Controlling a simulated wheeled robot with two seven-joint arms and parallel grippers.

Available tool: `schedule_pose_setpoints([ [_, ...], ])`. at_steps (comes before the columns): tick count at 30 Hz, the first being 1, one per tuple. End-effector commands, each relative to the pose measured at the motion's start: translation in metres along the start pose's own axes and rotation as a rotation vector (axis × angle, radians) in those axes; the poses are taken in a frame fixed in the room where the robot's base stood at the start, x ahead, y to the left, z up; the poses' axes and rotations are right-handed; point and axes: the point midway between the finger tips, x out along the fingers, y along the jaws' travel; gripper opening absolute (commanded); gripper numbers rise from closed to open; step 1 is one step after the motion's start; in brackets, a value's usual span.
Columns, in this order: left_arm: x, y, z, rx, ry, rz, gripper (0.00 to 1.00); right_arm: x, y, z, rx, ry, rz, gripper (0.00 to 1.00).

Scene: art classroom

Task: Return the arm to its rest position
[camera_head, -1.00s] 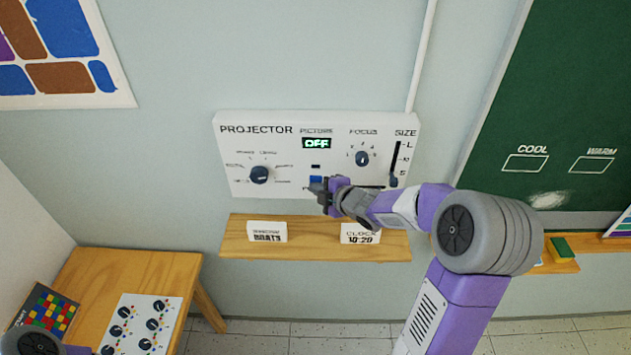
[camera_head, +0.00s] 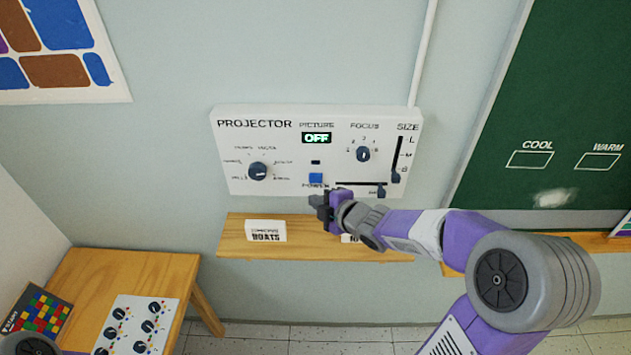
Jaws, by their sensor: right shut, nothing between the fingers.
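My right gripper (camera_head: 326,208) is shut and empty. It is in front of the wall, just below the lower edge of the white projector panel (camera_head: 240,185) and over the wooden shelf. My right arm comes in from the lower right. The blue power button (camera_head: 316,179) is in view just above the gripper. The picture knob (camera_head: 258,171), the focus knob (camera_head: 363,154) and the size slider (camera_head: 396,177) also show. My left gripper is not in view; only a bit of my left arm shows at the lower left corner.
The wooden shelf (camera_head: 233,243) bears a BOATS card (camera_head: 265,231) and a second card partly hidden by my right arm. A wooden table (camera_head: 120,270) at the lower left holds a knob panel (camera_head: 137,325) and a coloured grid board (camera_head: 38,312). A green chalkboard (camera_head: 570,100) hangs at right.

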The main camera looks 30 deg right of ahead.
Motion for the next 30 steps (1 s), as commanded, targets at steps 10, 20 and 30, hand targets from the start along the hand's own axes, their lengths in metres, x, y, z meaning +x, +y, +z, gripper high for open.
schedule_pose_setpoints([
  [10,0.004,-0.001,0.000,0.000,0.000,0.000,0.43,-0.006,-0.005,-0.005,0.000,0.001,0.000,0.00],
  [20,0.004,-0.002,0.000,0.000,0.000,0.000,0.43,-0.004,-0.007,-0.005,0.008,0.001,-0.004,0.00],
  [30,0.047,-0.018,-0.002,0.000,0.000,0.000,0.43,0.073,-0.177,-0.007,0.564,-0.061,-0.297,0.00],
])
